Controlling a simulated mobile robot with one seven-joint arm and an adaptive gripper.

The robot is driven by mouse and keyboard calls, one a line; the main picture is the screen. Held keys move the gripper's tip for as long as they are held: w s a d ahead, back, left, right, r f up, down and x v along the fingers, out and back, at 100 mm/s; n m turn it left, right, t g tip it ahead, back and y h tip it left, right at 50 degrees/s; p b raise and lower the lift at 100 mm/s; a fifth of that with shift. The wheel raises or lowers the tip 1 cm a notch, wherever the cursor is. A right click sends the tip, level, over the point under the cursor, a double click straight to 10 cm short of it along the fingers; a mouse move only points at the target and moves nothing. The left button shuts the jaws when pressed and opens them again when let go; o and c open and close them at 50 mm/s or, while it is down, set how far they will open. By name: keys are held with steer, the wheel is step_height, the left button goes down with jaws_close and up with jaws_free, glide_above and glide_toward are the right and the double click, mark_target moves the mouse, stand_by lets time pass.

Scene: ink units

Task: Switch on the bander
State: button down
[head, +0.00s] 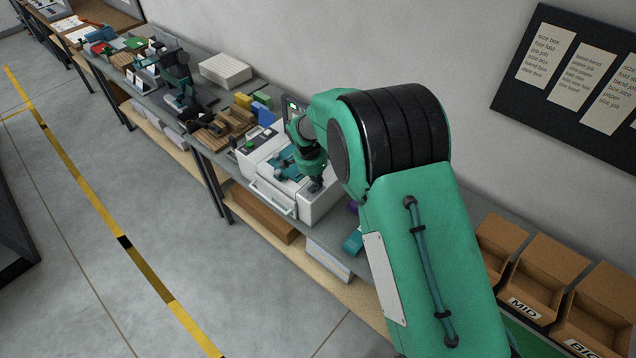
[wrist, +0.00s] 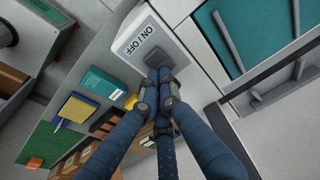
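A white machine (head: 318,208), which I take to be the bander, stands on the grey bench in the head view. In the wrist view its corner housing (wrist: 148,38) carries an "ON / OFF" label, beside a teal panel (wrist: 262,28) with a grey bar. My gripper (head: 316,186) points down over the machine's right end in the head view. In the wrist view its fingers (wrist: 158,84) are drawn together with nothing visible between them, at the housing's edge just below the label.
A teal box (wrist: 100,85) and a yellow-and-blue item (wrist: 75,112) lie beside the machine. Wooden blocks (head: 222,128) and a pale stack (head: 225,70) are farther along the bench. Cardboard bins (head: 540,275) stand at the right. The floor (head: 90,250) is clear.

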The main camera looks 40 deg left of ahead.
steer(key=shift+s, duration=0.6)
steer(key=shift+r, duration=0.25)
steer(key=s+r, duration=0.4)
steer(key=r, duration=0.9)
steer(key=shift+b, duration=0.45)
steer(key=shift+w+a+t+b, duration=0.15)
steer(key=shift+w+t+b, duration=0.15)
steer(key=shift+b, duration=0.7)
steer(key=shift+w+a+r+b, duration=0.1)
steer(key=shift+w+r+b, duration=0.1)
steer(key=shift+b, duration=0.25)
